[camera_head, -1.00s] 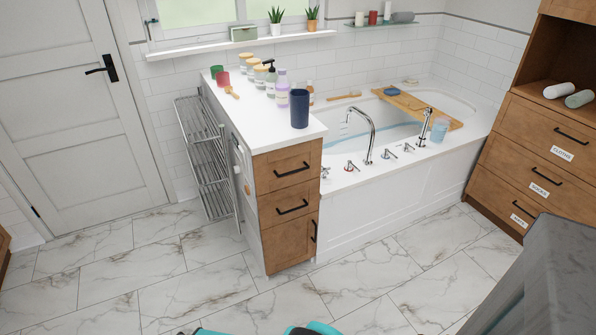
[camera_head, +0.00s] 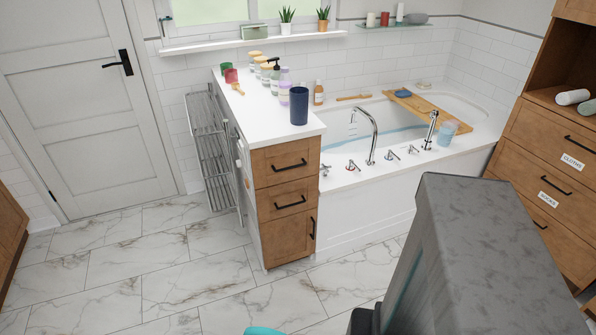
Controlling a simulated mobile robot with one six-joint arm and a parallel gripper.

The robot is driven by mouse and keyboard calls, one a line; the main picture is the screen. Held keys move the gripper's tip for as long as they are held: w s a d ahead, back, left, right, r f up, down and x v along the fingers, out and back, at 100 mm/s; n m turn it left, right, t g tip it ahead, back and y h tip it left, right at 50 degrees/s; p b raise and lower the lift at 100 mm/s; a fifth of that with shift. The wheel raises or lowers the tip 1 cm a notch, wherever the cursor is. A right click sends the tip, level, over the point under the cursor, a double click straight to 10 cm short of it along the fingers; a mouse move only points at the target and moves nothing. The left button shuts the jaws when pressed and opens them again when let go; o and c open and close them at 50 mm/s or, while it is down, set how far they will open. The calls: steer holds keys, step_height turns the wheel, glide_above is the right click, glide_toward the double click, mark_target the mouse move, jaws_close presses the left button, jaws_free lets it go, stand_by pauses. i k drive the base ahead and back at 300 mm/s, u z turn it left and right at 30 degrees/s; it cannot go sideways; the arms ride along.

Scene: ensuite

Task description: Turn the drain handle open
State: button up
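The white bathtub (camera_head: 355,205) stands along the back wall, right of a wooden cabinet. On its front rim are a tall curved chrome spout (camera_head: 373,135), a hand shower (camera_head: 431,130) and several small handles. One handle (camera_head: 325,170) is nearest the cabinet. Another handle (camera_head: 352,165) has a red mark. Two more, a handle (camera_head: 390,153) and a handle (camera_head: 412,149), stand right of the spout. They are too small to tell which is the drain handle or how it is turned. My gripper is not in view.
A wooden cabinet with a white top (camera_head: 262,110) holds bottles and a dark blue cup (camera_head: 299,106). A towel rack (camera_head: 212,150) is on its left. A wooden tray (camera_head: 430,110) spans the tub. Drawers (camera_head: 550,160) stand right. The marble floor (camera_head: 170,260) is clear.

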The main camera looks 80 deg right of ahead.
mark_target(325, 170)
steer(key=u, duration=0.75)
steer(key=k, duration=2.8)
steer(key=z, duration=0.25)
